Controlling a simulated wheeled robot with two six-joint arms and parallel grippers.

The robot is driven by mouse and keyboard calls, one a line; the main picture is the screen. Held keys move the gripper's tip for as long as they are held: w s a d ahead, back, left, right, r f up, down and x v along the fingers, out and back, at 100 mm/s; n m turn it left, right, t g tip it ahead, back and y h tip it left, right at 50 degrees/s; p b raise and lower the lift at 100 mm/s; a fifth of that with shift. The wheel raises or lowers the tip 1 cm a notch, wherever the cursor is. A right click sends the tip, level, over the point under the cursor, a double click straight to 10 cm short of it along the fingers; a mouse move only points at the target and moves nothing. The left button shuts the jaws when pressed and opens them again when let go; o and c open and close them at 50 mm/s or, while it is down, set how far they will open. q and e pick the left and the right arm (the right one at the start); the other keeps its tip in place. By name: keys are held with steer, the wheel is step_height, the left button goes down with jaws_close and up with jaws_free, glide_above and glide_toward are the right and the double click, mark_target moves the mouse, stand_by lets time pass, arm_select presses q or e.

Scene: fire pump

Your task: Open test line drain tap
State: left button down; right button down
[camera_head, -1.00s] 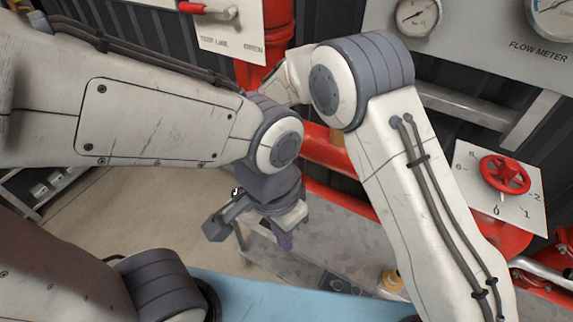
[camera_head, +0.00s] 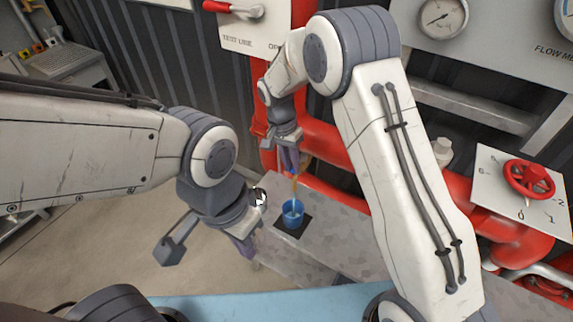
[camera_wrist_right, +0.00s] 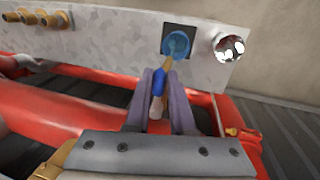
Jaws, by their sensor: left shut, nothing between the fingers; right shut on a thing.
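My left gripper (camera_head: 244,244) is shut and empty, lower left.
A test line panel (camera_head: 250,38) with a red-handled lever (camera_head: 232,9) is above the tap. Red pipes (camera_head: 330,143) run along the wall. A red handwheel (camera_head: 529,180) and gauges (camera_head: 443,18) are at the right. A grey metal bench (camera_head: 325,245) carries the cup.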

steer(key=shift+w+m, duration=0.15)
steer(key=shift+m, duration=0.15)
steer(key=c, duration=0.8)
jaws_free()
steer(key=shift+o, duration=0.2)
step_height(320, 180, up, 10)
steer(key=w+a+b, duration=0.1)
steer(key=shift+a+r, duration=0.2)
steer(key=shift+a, duration=0.2)
steer(key=shift+w, duration=0.1)
